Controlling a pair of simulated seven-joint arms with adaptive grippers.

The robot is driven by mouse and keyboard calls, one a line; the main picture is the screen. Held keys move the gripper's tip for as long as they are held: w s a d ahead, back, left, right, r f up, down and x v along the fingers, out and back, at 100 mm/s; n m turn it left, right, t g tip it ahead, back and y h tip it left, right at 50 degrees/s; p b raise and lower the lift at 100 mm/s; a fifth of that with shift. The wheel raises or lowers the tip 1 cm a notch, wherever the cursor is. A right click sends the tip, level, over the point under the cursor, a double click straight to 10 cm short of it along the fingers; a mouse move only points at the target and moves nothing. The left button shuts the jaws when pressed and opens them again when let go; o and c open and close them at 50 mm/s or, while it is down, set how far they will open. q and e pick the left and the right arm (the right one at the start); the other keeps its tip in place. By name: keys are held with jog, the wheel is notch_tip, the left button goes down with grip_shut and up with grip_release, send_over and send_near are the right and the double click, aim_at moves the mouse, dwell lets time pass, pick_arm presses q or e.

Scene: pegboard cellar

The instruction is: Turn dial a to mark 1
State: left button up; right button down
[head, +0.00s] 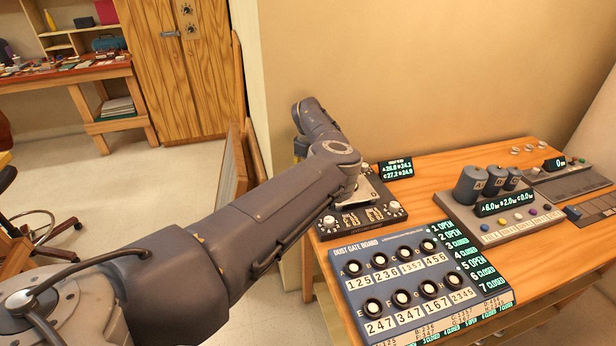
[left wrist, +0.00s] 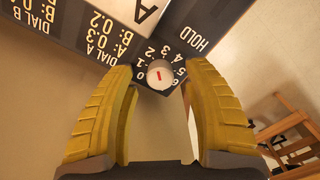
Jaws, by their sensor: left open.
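In the left wrist view, a small round dial (left wrist: 160,75) with a pale face and a short red mark sits at the corner of a dark panel (left wrist: 122,42). White numerals from 0 to 6 curve around it, and "DIAL A" and "HOLD" are printed nearby. I cannot tell which numeral the red mark points to. My left gripper (left wrist: 160,80) is open, its yellow fingers on either side of the dial with visible gaps in the picture. Whether a fingertip touches it is unclear. In the head view, my left arm hides most of this spot. My right gripper is not in view.
The wooden table (head: 420,180) carries a dust gate board (head: 412,238) with several round knobs, a small knobbed device (head: 364,213) beside my arm, and a grey console (head: 510,222) with buttons. A beige wall (head: 420,70) rises behind.

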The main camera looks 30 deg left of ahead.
pick_arm(q)
jog(key=shift+f, duration=0.5)
grip_shut()
